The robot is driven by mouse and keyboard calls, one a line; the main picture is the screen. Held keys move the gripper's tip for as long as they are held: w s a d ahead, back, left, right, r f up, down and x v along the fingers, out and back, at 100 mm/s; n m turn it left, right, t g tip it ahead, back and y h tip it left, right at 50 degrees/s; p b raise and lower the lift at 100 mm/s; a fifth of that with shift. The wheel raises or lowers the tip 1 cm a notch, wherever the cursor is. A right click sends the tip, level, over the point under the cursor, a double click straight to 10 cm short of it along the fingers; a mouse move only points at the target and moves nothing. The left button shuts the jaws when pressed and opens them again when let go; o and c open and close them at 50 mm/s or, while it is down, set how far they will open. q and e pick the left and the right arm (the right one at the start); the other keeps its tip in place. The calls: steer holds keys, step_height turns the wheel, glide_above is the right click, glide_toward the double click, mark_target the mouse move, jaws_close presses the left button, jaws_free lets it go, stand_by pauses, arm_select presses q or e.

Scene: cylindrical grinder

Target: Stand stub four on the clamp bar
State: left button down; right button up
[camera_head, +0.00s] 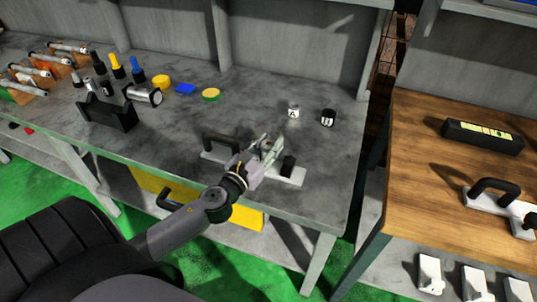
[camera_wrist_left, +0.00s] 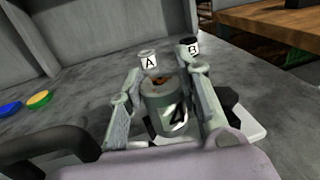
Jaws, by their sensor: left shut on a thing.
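Stub four, a grey metal cylinder marked "4" (camera_wrist_left: 165,108), is upright or nearly so between the fingers of my left gripper (camera_wrist_left: 162,90). In the head view my left gripper (camera_head: 267,148) is shut on it, over the middle of the clamp bar. I cannot tell whether the stub touches the bar. My right gripper is out of view.
A white piece "A" (camera_head: 293,112) and a black piece "B" (camera_head: 327,117) stand behind the bar. A black stand (camera_head: 107,113), a metal cylinder (camera_head: 144,95) and coloured discs (camera_head: 185,88) lie to the left. A wooden bench (camera_head: 430,165) is at the right.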

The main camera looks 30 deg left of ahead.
arm_select(q)
steer(key=shift+f+b, duration=0.5)
steer(key=shift+f, duration=0.85)
steer(key=shift+f, duration=0.15)
steer(key=c, duration=1.4)
jaws_free()
steer(key=shift+f, duration=0.1)
steer(key=shift+c, duration=0.2)
